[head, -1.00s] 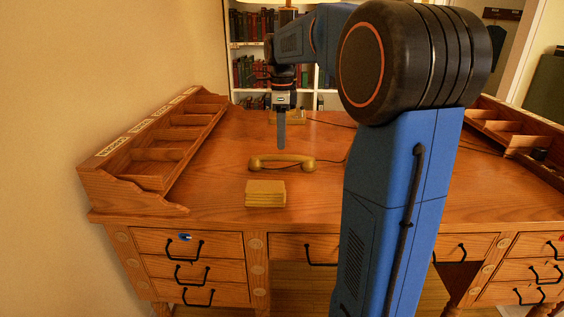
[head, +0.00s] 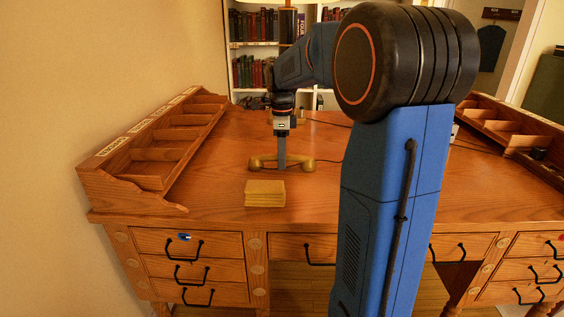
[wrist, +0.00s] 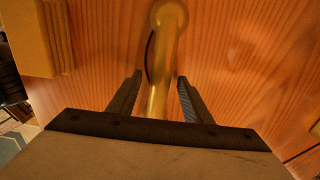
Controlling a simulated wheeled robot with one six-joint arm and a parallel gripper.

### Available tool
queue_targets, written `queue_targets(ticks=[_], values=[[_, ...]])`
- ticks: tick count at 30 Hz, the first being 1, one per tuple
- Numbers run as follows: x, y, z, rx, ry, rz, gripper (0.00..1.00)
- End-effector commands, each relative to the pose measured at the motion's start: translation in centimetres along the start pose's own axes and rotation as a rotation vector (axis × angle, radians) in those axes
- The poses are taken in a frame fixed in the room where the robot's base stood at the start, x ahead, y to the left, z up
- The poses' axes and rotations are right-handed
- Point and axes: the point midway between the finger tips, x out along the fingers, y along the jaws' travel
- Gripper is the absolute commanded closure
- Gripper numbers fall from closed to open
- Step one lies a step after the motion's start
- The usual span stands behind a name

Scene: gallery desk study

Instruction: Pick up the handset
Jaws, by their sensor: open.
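The yellow telephone handset (head: 301,163) lies on the wooden desk, crosswise in the head view, with a dark cord at its right end. My gripper (head: 281,164) points down over the handset's middle and hides part of it. In the wrist view the handset (wrist: 168,45) runs up the picture between the two open fingers of my gripper (wrist: 159,88), with a gap on each side. I cannot tell how far the fingertips are above the desk.
A stack of yellow paper (head: 265,193) lies just in front of the handset. Wooden pigeonhole organizers stand along the left (head: 150,150) and right (head: 510,125) sides of the desk (head: 215,185). A bookshelf (head: 250,55) is behind. Desk surface left of the handset is clear.

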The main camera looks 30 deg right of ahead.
Motion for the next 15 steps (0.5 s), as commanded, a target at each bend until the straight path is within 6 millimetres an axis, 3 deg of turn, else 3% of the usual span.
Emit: queue_targets(ticks=[1, 6, 15], values=[[-0.01, 0.00, 0.00, 0.000, 0.000, 0.000, 0.59], [-0.02, -0.01, 0.00, 0.000, 0.000, 0.000, 1.00], [-0.23, -0.03, 0.01, 0.000, 0.000, -0.001, 1.00]])
